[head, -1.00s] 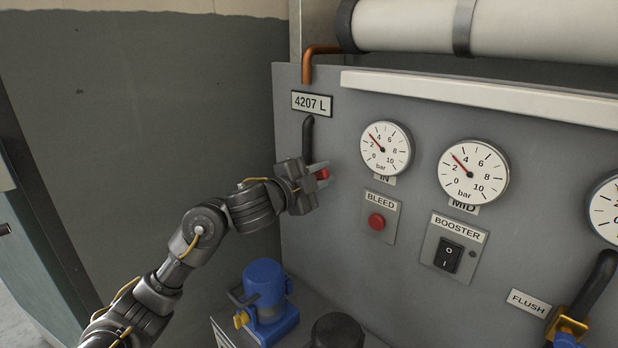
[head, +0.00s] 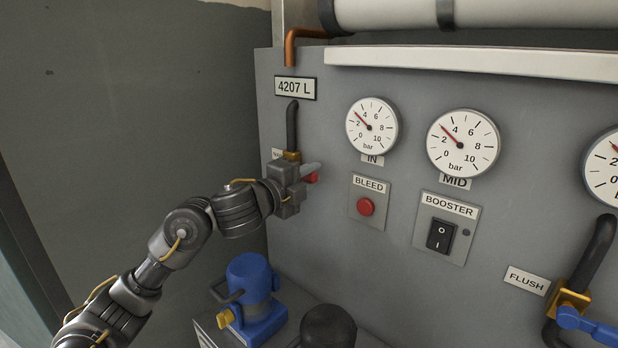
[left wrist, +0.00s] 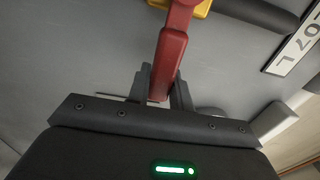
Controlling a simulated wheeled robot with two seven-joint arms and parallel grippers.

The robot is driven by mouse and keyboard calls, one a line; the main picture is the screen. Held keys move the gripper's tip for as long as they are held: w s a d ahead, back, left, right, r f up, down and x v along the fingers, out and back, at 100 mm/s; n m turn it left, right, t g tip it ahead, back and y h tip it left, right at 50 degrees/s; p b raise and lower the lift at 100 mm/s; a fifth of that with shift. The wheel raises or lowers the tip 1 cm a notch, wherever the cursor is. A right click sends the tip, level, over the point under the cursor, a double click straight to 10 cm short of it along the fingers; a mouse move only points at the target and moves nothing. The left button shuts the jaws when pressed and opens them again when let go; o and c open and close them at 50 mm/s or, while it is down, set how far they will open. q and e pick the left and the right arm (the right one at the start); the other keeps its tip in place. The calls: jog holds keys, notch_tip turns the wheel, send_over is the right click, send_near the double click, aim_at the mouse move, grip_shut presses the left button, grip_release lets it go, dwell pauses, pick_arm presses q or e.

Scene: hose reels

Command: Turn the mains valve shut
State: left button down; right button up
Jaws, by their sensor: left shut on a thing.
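The mains valve has a brass body (head: 291,156) on the black pipe below the 4207 L plate. In the left wrist view the lever (left wrist: 172,50) runs from the yellow brass part (left wrist: 200,7) down between my fingers. My left gripper (head: 307,172) is shut on the lever; its fingers also show in the left wrist view (left wrist: 163,86). The gripper hides much of the lever in the head view. My right gripper is out of view.
The grey panel carries the IN gauge (head: 371,126), MID gauge (head: 463,143), red BLEED button (head: 365,207) and BOOSTER switch (head: 440,236) to the right. A FLUSH valve with a blue lever (head: 588,325) is at lower right. A blue pump (head: 250,300) stands below my arm.

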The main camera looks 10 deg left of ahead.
pick_arm(q)
jog(key=shift+f, duration=0.15)
jog(key=c, duration=1.3)
grip_release()
jog(key=shift+o, duration=0.3)
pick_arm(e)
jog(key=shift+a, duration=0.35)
pick_arm(q)
jog(key=v, duration=1)
jog(key=shift+s+a+p, duration=0.25)
jog(key=shift+s+p, duration=0.05)
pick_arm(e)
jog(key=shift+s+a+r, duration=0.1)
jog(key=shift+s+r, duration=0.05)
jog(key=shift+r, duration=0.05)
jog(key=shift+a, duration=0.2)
